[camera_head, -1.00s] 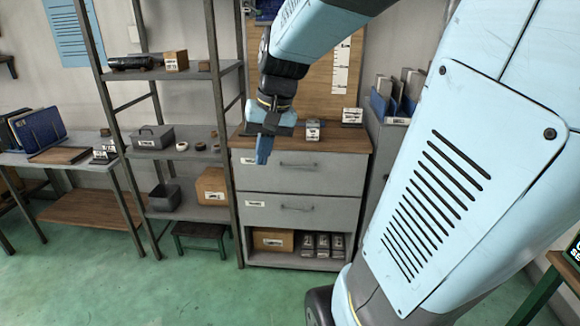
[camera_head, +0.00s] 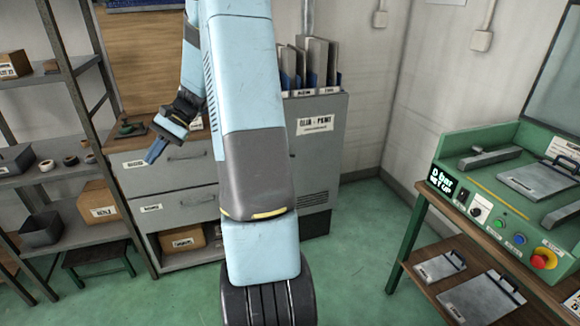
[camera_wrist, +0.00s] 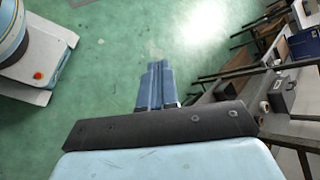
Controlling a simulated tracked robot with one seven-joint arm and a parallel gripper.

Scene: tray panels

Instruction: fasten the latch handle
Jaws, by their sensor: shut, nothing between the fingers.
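My gripper (camera_head: 156,148) hangs at the left in the head view, in front of the grey drawer cabinet. It is shut and empty, and its blue fingers lie together in the wrist view (camera_wrist: 157,82). A green machine (camera_head: 470,160) stands at the right, far from my gripper. On its top lies a grey tray panel (camera_head: 537,181) with a dark handle at its far right side. A grey bar-like part (camera_head: 489,157) lies at the panel's left, and another grey part is cut by the right edge. I cannot tell which part is the latch handle or how it stands.
The machine's front has a red button (camera_head: 543,259) and smaller controls. Two more panels (camera_head: 440,266) lie on the wooden shelf below. The drawer cabinet (camera_head: 165,175), a grey locker (camera_head: 322,140) and shelving stand at the left and back. Green floor (camera_head: 355,235) is free between locker and machine.

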